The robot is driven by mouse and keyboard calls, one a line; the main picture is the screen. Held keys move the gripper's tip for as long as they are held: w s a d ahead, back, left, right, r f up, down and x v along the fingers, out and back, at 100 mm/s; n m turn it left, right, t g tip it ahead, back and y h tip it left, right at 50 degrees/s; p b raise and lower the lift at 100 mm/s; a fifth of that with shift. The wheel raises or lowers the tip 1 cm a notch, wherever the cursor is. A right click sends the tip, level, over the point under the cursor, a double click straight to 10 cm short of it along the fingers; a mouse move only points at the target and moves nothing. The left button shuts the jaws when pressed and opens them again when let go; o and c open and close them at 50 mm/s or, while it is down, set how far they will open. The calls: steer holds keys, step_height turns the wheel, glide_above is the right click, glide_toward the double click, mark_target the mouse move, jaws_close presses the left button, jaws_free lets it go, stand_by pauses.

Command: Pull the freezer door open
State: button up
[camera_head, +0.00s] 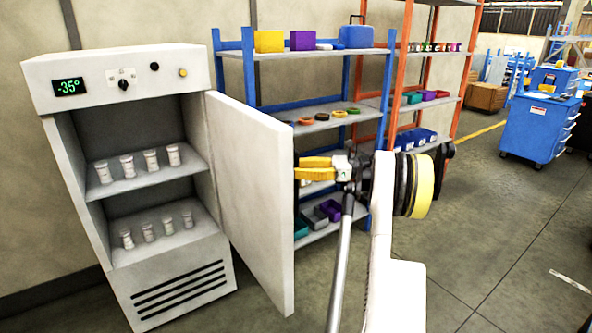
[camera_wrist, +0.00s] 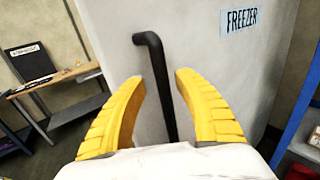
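The white freezer (camera_head: 130,55) stands at the left of the head view, with its panel reading -35 degrees. Its door (camera_head: 250,190) is swung wide open to the right, and the shelves inside show. In the wrist view the door's outer face (camera_wrist: 190,35) carries a FREEZER label (camera_wrist: 241,20) and a black bar handle (camera_wrist: 158,75). My gripper (camera_head: 305,170) is at the outer side of the door. In the wrist view my gripper's yellow fingers (camera_wrist: 160,105) are apart, one on each side of the handle, with visible gaps. The handle's lower end is hidden.
White jars (camera_head: 140,165) stand on the two freezer shelves. A blue rack (camera_head: 300,55) and an orange rack (camera_head: 430,80) with bins stand behind the door. A blue cart (camera_head: 537,125) is at the far right. Floor (camera_head: 510,230) is clear at the right.

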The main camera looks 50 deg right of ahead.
steer(key=v, duration=1.1)
